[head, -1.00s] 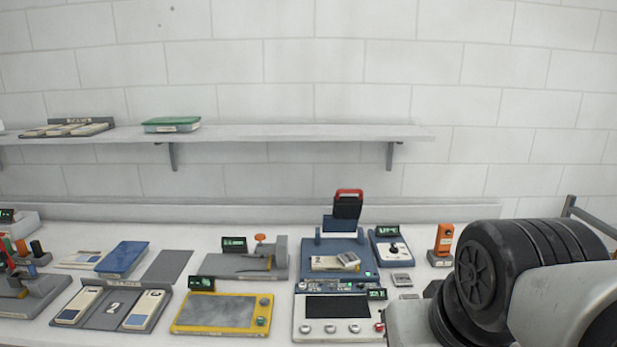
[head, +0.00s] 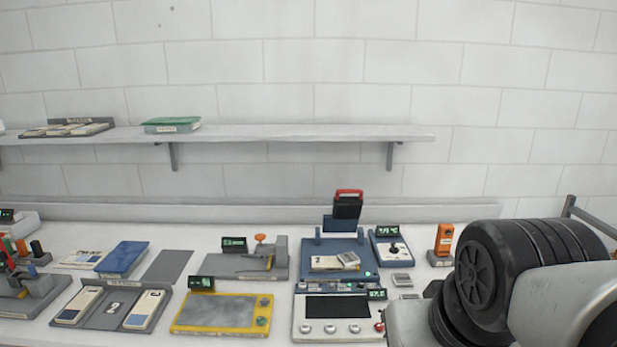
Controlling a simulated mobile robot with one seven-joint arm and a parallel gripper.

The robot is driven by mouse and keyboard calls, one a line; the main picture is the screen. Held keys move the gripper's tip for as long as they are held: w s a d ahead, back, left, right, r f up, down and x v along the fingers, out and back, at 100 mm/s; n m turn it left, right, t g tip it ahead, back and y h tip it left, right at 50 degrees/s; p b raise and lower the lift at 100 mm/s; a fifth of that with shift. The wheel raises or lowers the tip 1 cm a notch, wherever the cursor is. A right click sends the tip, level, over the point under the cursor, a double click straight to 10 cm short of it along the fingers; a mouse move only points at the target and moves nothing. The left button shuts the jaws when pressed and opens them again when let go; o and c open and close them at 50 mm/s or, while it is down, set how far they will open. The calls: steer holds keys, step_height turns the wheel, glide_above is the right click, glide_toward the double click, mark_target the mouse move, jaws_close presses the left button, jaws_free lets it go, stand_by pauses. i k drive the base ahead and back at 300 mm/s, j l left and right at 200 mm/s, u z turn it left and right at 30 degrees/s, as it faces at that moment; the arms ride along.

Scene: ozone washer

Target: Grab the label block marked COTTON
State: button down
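A third small block (head: 348,259) rests on a pale plate in the blue press-like device (head: 368,246). Their markings are too small to read, so I cannot tell which one says COTTON. My arm fills the lower right corner. My gripper's fingers are not in view.
A yellow-framed tray (head: 216,315), a panel with knobs (head: 340,312) and a grey clamp device (head: 220,265) stand on the bench. An orange device (head: 441,245) stands close to my arm. A wall shelf (head: 290,133) holds a green box (head: 171,125) and a rack of plates (head: 66,129).

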mark_target(349, 260)
steer(key=i, duration=0.85)
